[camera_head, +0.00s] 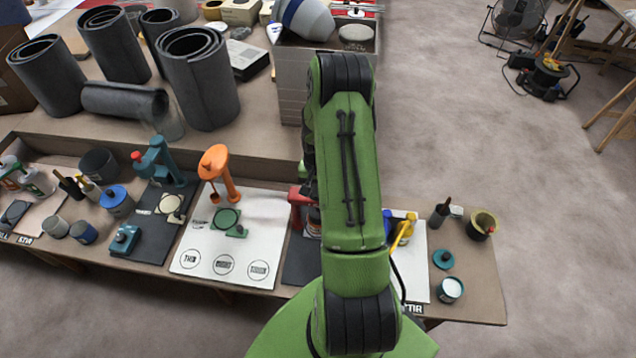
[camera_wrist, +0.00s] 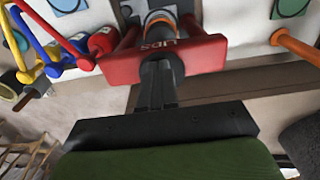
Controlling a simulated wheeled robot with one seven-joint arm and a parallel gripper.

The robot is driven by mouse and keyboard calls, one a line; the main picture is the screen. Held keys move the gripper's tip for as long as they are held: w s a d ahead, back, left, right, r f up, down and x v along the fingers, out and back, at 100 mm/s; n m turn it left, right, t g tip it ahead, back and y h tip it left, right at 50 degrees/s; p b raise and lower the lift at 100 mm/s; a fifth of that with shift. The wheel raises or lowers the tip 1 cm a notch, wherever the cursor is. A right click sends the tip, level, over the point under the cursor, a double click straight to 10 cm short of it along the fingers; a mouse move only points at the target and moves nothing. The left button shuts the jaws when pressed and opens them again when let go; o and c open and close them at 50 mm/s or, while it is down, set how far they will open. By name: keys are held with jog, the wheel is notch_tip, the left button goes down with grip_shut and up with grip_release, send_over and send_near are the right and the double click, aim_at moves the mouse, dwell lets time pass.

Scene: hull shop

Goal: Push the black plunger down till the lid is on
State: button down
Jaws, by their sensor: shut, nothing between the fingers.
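The red press marked LIDS (camera_wrist: 205,56) spans the upper middle of the wrist view. Its black plunger (camera_wrist: 161,55) shows at the middle of the red crossbar. A round piece with an orange band (camera_wrist: 160,17) is beyond it, in line with the plunger. My gripper (camera_wrist: 158,84) is shut and empty, its fingers lined up with the plunger's end; I cannot tell whether they touch. In the head view the red press (camera_head: 297,197) is partly hidden behind my green arm, and my gripper is hidden there. The lid's seating cannot be made out.
An orange stand (camera_head: 221,172) and a teal press (camera_head: 160,163) stand left of the red press. Yellow and blue handled tools (camera_head: 403,229) are close on its right. Dark rolls (camera_head: 200,80) and a grey crate (camera_head: 291,85) stand behind. Open floor lies to the right.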

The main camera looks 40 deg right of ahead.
jog(key=shift+s+a+f, duration=0.1)
jog(key=shift+f, duration=0.1)
jog(key=r, duration=0.1)
jog(key=r+p, duration=0.2)
jog(key=shift+w+d, duration=0.25)
jog(key=shift+w, duration=0.1)
jog(key=r+p, duration=0.2)
jog(key=r, duration=0.1)
jog(key=d+r+p, duration=0.1)
jog(key=shift+w+d+r, duration=0.1)
jog(key=shift+w+r, duration=0.05)
jog(key=shift+w, duration=0.15)
jog(key=r+p, duration=0.2)
jog(key=r, duration=0.1)
jog(key=shift+s+a+r, duration=0.1)
jog(key=shift+a+r, duration=0.05)
jog(key=shift+a, duration=0.05)
